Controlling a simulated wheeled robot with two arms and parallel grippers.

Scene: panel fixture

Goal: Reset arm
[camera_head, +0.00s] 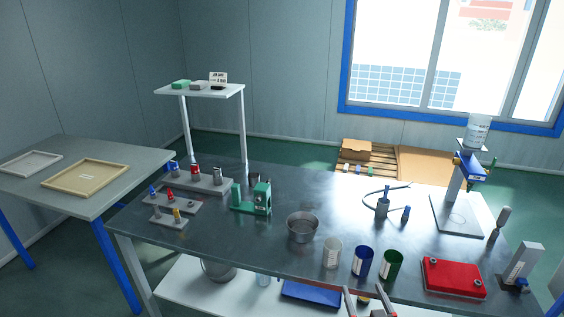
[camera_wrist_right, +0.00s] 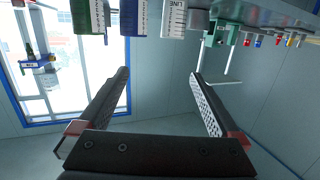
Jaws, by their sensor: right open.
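My right gripper (camera_head: 367,292) shows at the bottom edge of the head view, in front of the table's near edge. In the right wrist view its two fingers (camera_wrist_right: 160,77) are spread wide apart with nothing between them. The white cup (camera_head: 332,252), blue cup (camera_head: 363,262) and green cup (camera_head: 391,265) stand on the table just beyond it. The wrist view shows the same green cup (camera_wrist_right: 88,14), blue cup (camera_wrist_right: 131,16) and white cup (camera_wrist_right: 173,18) along its top edge. My left gripper does not show.
The dark metal table (camera_head: 250,235) carries a metal bowl (camera_head: 302,228), a green fixture (camera_head: 254,197), a red panel box (camera_head: 453,277) and racks with coloured parts (camera_head: 175,201). A side table (camera_head: 120,160) with trays stands left. A shelf with a blue bin (camera_head: 310,292) lies below.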

